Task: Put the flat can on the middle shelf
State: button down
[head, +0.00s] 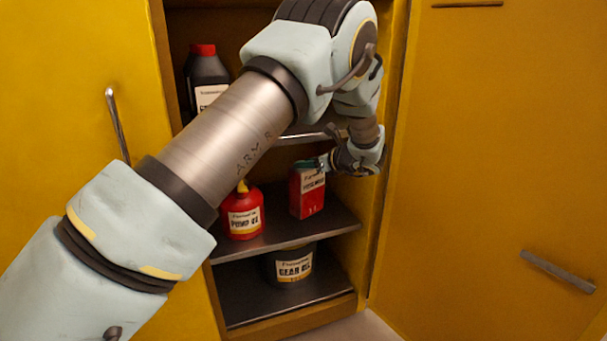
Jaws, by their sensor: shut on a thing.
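The flat can (307,194), red with a white label and a dark top, is inside the cabinet at the middle shelf (325,226). It looks slightly tilted. I cannot tell whether its base touches the shelf or hangs just above it. My gripper (322,163) reaches in from the right and is shut on the top of the can. Its fingertips are small and partly hard to make out.
A red pump oil can (242,211) stands left of the flat can on the same shelf. A black bottle (208,82) stands on the upper shelf. A gear oil tin (291,264) is on the bottom shelf. The open yellow door (490,170) is at right.

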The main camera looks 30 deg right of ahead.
aim_at(308, 173)
jog(key=shift+w+a+r, duration=0.1)
jog(key=shift+w+a, duration=0.1)
jog(key=shift+w, duration=0.3)
jog(key=shift+w+f, duration=0.15)
jog(key=shift+f, duration=0.05)
jog(key=shift+f+b, duration=0.35)
jog(key=shift+f, duration=1.15)
jog(key=c, duration=1)
grip_release()
jog(key=shift+f, duration=0.25)
jog(key=o, duration=0.5)
